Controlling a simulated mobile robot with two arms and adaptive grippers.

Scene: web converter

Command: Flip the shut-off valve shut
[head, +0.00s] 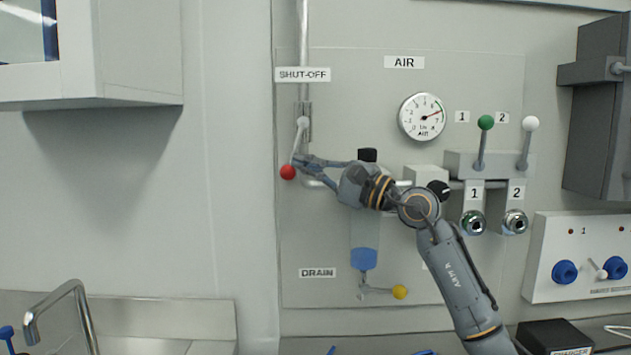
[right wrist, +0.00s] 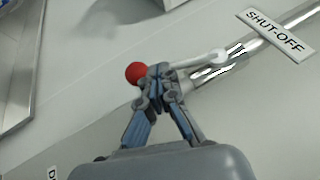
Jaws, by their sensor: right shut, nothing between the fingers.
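The shut-off valve (head: 303,125) sits on the vertical pipe under the SHUT-OFF label (head: 302,75). Its white lever points down and slightly left, ending in a red ball knob (head: 288,172). My right gripper (head: 297,160) is shut with nothing between its fingers, its tips at the lever just above the red knob. In the right wrist view the shut fingertips (right wrist: 160,70) overlap the lever beside the red knob (right wrist: 134,73); whether they touch it I cannot tell. The valve body (right wrist: 212,66) shows behind. My left gripper is not in view.
An air gauge (head: 422,117), a green-knobbed lever (head: 485,123) and a white-knobbed lever (head: 530,124) are on the panel's right. A yellow-knobbed drain lever (head: 399,291) is below. A wall cabinet (head: 140,60) hangs at upper left. The wall left of the red knob is clear.

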